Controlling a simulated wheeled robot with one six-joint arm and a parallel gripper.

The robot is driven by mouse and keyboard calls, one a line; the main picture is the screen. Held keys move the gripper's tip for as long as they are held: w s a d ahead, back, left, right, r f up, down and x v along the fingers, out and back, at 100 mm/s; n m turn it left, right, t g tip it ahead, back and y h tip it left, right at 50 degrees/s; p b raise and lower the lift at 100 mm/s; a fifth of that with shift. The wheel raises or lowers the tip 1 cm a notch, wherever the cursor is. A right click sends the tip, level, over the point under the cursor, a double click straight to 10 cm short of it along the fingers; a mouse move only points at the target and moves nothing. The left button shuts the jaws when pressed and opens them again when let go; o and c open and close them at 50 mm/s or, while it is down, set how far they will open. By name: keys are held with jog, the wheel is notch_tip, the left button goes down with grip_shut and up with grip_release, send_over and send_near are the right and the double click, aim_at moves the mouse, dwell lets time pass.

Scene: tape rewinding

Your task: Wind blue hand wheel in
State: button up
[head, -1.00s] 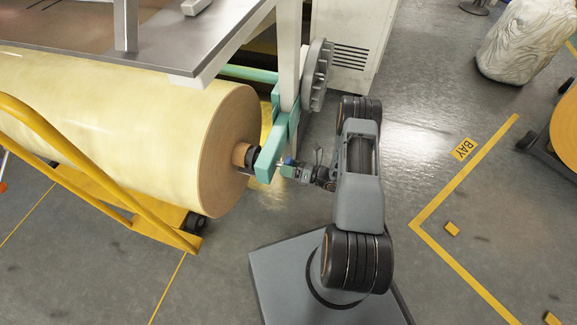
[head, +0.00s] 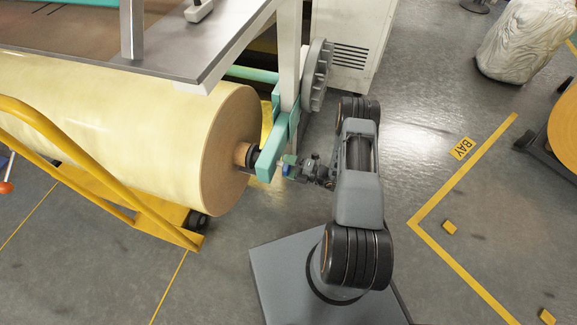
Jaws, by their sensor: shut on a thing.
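The blue hand wheel (head: 287,170) is a small blue patch at the outer end of the teal arm (head: 271,157), mostly covered by my gripper. My gripper (head: 291,168) reaches in from the right and is shut on the hand wheel. The fingers are too small to make out singly. The large cream roll (head: 150,125) lies to the left, its core end next to the teal arm.
A grey toothed wheel (head: 317,77) and a white cabinet (head: 347,45) stand behind my arm. A yellow cart frame (head: 75,165) runs along the roll.

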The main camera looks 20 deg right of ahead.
jog(key=shift+m, duration=2.3)
jog(key=o, duration=0.8)
jog(key=shift+d+r, duration=0.1)
jog(key=p+v, duration=0.2)
jog(key=v, duration=1.1)
jog(key=shift+s+d+p, duration=0.25)
jog(key=shift+p, duration=0.1)
